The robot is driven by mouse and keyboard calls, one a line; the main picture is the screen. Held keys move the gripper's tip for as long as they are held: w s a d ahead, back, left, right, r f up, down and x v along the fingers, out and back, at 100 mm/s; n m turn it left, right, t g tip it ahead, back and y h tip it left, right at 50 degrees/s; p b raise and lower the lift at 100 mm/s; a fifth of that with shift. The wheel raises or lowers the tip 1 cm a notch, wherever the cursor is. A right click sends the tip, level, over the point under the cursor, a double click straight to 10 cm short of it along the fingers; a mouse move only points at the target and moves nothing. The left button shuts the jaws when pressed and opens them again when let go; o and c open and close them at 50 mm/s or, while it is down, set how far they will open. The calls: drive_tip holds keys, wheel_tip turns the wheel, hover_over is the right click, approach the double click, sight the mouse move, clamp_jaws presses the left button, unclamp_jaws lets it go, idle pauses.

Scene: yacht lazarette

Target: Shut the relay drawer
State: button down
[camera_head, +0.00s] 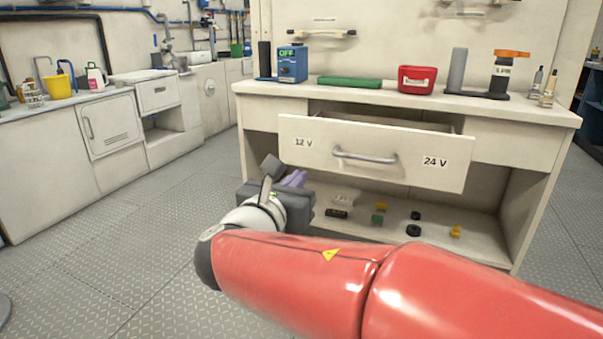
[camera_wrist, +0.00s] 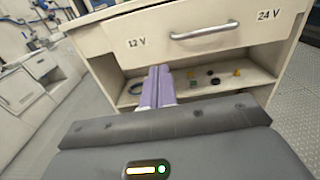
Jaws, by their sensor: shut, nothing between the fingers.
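The relay drawer (camera_head: 374,152) is pulled out from the workbench, its dark inside showing behind the cream front. The front carries "12 V" at left, "24 V" at right and a grey bar handle (camera_head: 364,157) in the middle. The drawer front (camera_wrist: 185,36) and handle also show in the wrist view. My gripper (camera_head: 295,179) has purple fingers, shut and empty. It is below and left of the handle, near the drawer's lower left corner in the head view. In the wrist view the fingers (camera_wrist: 158,84) point toward the bench, below the drawer front, apart from the handle.
The workbench top (camera_head: 445,100) bears a blue box (camera_head: 292,64), a green item (camera_head: 349,83), a red case (camera_head: 416,79) and bottles. The lower shelf (camera_head: 395,216) holds several small parts. White cabinets (camera_head: 110,128) stand at left. The metal floor (camera_head: 130,235) between is clear.

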sight(327, 149)
drive_tip(key=x, duration=1.3)
drive_tip(key=shift+w+d, duration=0.2)
drive_tip(key=shift+w, duration=0.05)
drive_tip(key=shift+w+d, duration=0.2)
drive_tip(key=shift+w, duration=0.35)
drive_tip(key=p+x, duration=0.2)
drive_tip(key=x, duration=1.4)
drive_tip(key=shift+w+d+p, duration=0.15)
drive_tip(key=shift+w+p, duration=0.2)
drive_tip(key=shift+w+d+r, duration=0.1)
drive_tip(key=shift+r, duration=0.05)
